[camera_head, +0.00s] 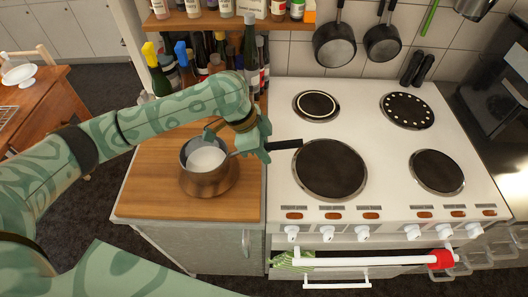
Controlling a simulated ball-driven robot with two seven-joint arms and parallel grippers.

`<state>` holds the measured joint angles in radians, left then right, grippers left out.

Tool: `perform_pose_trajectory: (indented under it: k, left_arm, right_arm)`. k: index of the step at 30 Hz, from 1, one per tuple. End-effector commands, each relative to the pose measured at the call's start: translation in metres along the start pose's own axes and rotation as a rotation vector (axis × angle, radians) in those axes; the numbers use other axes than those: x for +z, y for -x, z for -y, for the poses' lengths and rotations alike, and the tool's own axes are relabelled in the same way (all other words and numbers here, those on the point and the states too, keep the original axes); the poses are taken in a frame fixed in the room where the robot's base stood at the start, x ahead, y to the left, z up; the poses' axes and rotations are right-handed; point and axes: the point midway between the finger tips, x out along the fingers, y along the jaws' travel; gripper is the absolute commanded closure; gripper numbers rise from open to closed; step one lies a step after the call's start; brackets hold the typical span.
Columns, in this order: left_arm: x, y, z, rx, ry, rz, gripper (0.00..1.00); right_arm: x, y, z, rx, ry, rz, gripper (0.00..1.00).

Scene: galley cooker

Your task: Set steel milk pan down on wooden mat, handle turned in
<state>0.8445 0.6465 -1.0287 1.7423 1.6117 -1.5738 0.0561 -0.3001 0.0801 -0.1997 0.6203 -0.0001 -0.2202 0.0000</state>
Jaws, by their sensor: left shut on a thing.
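The steel milk pan (206,184) is over the wooden counter left of the cooker, upright, with white milk (206,158) in it. Its handle has a black end (285,145) that points right, out over the cooker's left edge. My left gripper (256,147) comes over the pan from the left and is shut on the pan's handle, between the bowl and the black end. I cannot tell whether the pan's base touches the surface below. I cannot make out a wooden mat apart from the wooden counter top (150,200). My right gripper is not in view.
The white cooker (380,170) has several dark hotplates, all bare; the front left one (330,168) is nearest the handle. Bottles (215,60) stand behind the counter, under a shelf. Two pans (335,45) hang on the tiles. The counter's front left is clear.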

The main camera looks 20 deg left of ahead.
Motion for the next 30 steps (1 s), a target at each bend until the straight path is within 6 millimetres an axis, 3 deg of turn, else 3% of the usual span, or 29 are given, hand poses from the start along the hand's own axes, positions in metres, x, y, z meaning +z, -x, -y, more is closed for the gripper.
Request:
perform_pose_trajectory:
  k: [10, 11, 13, 23, 26, 30]
  left_arm:
    - [0.002, -0.006, 0.001, -0.003, 0.001, -0.001, 1.0]
    - [0.002, -0.006, 0.001, -0.002, 0.001, -0.001, 0.76]
    - [0.002, -0.006, 0.001, -0.002, 0.001, -0.001, 0.57]
    - [0.002, -0.004, 0.001, -0.003, 0.0, 0.0, 0.57]
    - [0.001, 0.01, 0.001, -0.005, -0.001, -0.001, 0.57]
    - [0.001, 0.043, 0.002, -0.008, 0.0, -0.001, 0.57]
  right_arm:
    - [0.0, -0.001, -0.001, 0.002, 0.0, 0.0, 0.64]
    - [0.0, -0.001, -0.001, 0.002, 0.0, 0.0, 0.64]
    - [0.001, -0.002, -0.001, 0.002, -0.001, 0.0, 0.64]
    - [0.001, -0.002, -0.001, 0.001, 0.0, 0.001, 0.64]
    - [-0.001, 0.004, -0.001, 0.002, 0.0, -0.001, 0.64]
    - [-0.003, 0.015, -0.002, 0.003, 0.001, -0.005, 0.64]
